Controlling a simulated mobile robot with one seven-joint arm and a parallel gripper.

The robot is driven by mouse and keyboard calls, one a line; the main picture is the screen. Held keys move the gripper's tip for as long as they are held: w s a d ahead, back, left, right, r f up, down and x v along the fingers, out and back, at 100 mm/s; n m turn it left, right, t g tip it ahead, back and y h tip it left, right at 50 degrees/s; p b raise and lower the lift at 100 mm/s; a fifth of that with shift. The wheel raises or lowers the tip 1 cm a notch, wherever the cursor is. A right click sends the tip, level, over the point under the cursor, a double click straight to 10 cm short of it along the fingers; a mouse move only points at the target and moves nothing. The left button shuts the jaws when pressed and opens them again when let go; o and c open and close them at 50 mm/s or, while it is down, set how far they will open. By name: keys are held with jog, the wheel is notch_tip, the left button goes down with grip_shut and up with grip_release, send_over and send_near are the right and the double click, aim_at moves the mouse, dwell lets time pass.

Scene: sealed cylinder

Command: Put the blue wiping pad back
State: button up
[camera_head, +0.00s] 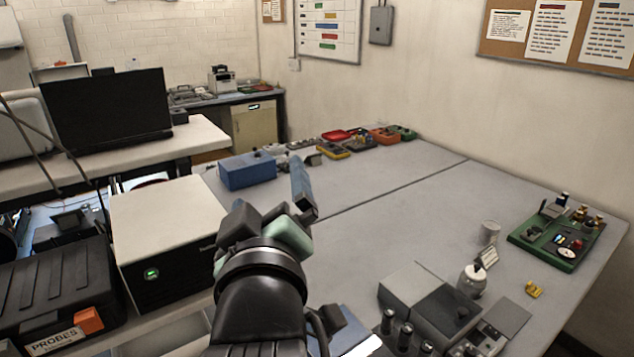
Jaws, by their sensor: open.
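My gripper (272,217) is in the middle of the view, above the near left part of the grey table, with its jaws open. Its dark fingers point away from the camera. A long, narrow blue piece (301,181) shows just beyond the right finger; it looks like the wiping pad. I cannot tell whether it touches the finger or lies apart from it. A second blue surface with a white edge (345,334) shows at the bottom, partly hidden by my arm. The place where the pad belongs cannot be made out.
A blue box (247,170) stands on the table (400,215) behind the gripper. A white-topped instrument (168,235) is close on the left. A grey device (428,300) and a white bottle (472,279) stand front right, a green board (556,238) far right. The table's middle is clear.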

jog(key=s+d+r+m+t, duration=0.2)
jog(key=s+r+m+t, duration=0.1)
jog(key=r, duration=0.4)
jog(key=s+d+r+m+t+h, duration=0.1)
jog(key=s+d+r+m+t, duration=0.1)
jog(key=s+r, duration=0.4)
jog(key=s+d+r+m+t+h, duration=0.1)
jog(key=s+r+m+t, duration=0.2)
jog(key=r, duration=0.6)
jog(key=shift+s+d+r+m+t, duration=0.3)
jog(key=shift+s+d+m+t, duration=0.1)
jog(key=shift+s+t, duration=0.3)
notch_tip(320, 180, down, 7)
jog(key=b, duration=0.6)
jog(key=shift+r, duration=0.2)
